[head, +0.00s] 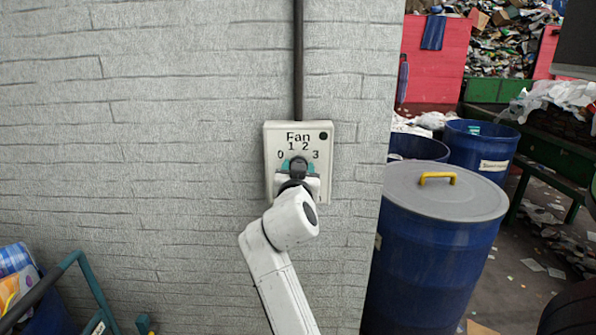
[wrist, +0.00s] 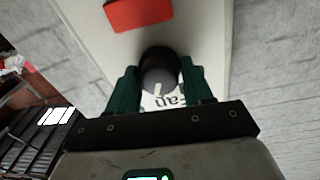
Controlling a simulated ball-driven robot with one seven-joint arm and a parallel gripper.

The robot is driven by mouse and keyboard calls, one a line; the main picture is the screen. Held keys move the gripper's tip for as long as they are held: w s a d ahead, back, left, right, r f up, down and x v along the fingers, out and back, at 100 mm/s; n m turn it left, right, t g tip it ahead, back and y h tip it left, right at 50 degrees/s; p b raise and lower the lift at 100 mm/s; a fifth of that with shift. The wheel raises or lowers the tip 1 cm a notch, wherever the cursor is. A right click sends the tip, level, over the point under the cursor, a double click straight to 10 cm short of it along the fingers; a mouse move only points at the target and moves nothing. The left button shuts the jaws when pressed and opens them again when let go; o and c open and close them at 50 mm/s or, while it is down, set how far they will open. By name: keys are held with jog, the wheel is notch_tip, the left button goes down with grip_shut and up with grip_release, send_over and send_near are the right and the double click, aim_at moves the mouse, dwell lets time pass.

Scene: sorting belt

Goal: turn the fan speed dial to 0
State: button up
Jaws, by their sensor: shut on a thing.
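The fan speed dial (head: 298,163) is a dark round knob on a pale wall box (head: 270,138) marked "Fan", with 0, 1, 2 and 3 in an arc above it. My gripper (head: 298,169) is at the dial, shut on it with a green finger on each side. The wrist view shows the dial (wrist: 160,70) between the two fingers of my gripper (wrist: 160,80). A white pointer mark on the dial faces the "Fan" lettering there. Numerals are hidden in the wrist view, so I cannot tell the exact setting.
A red part (wrist: 138,12) shows on the box in the wrist view. A dark conduit (head: 298,60) runs up the grey brick wall (head: 150,150). A lidded blue barrel (head: 430,255) stands close on the right. A teal-railed cart (head: 95,290) is at lower left.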

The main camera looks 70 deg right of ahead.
jog(key=n+p, duration=0.1)
jog(key=n, duration=0.3)
jog(key=shift+n, duration=0.4)
jog(key=n+p, duration=0.2)
jog(key=n, duration=0.2)
jog(key=shift+n+t, duration=0.3)
jog(key=shift+n, duration=0.1)
jog(key=n+p, duration=0.3)
jog(key=n, duration=0.1)
jog(key=shift+n, duration=0.3)
jog(key=shift+f+n+t+p, duration=0.15)
jog(key=shift+n+t+p, duration=0.25)
jog(key=shift+n, duration=1.5)
jog(key=o, duration=0.9)
jog(key=shift+a, duration=0.1)
jog(key=b+v, duration=0.3)
jog(key=v, duration=0.7)
jog(key=shift+s+a, duration=0.15)
jog(key=shift+a, duration=0.2)
